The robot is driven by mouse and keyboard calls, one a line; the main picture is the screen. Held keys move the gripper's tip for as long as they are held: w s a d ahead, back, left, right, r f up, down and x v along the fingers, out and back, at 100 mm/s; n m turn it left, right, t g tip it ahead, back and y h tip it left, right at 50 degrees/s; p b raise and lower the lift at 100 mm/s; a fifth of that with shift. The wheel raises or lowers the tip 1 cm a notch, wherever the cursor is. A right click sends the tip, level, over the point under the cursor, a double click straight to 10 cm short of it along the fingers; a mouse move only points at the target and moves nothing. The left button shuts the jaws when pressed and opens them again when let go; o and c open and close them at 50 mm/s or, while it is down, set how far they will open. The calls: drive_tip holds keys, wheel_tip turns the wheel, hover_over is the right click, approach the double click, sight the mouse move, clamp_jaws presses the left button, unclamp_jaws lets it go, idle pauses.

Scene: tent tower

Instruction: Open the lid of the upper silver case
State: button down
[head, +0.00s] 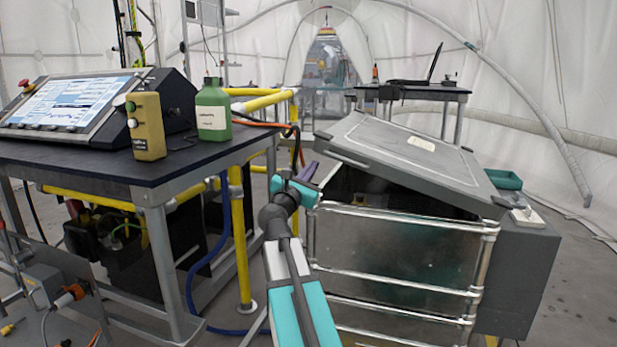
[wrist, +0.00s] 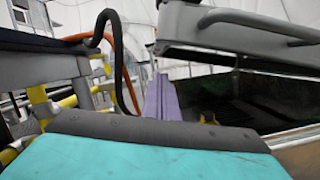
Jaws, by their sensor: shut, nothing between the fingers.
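The upper silver case (head: 400,240) stands right of centre in the head view. Its grey lid (head: 410,150) is partly open: the left edge is raised, the right edge stays low, and a dark gap shows beneath. The lid also shows at upper right in the wrist view (wrist: 240,45), with a handle on its edge. The dark case interior (wrist: 250,95) shows below it. My gripper (head: 309,172) is shut and empty, just left of the raised lid edge. Its purple fingers (wrist: 160,97) show in the wrist view; I cannot tell whether they touch the lid.
At left, a dark table (head: 140,170) bears a control console (head: 70,105), a tan device (head: 147,126) and a green bottle (head: 213,110). A yellow frame (head: 240,240) stands between table and case. A teal tray (head: 503,180) sits right of the lid. A laptop table (head: 410,90) stands behind.

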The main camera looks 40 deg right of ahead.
sight(318, 152)
drive_tip(key=shift+x, duration=0.95)
drive_tip(key=r, duration=0.1)
drive_tip(key=r+b, duration=0.1)
drive_tip(key=s+r, duration=0.1)
drive_tip(key=r, duration=0.1)
drive_tip(key=shift+d, duration=0.4)
drive_tip(key=shift+r, duration=0.15)
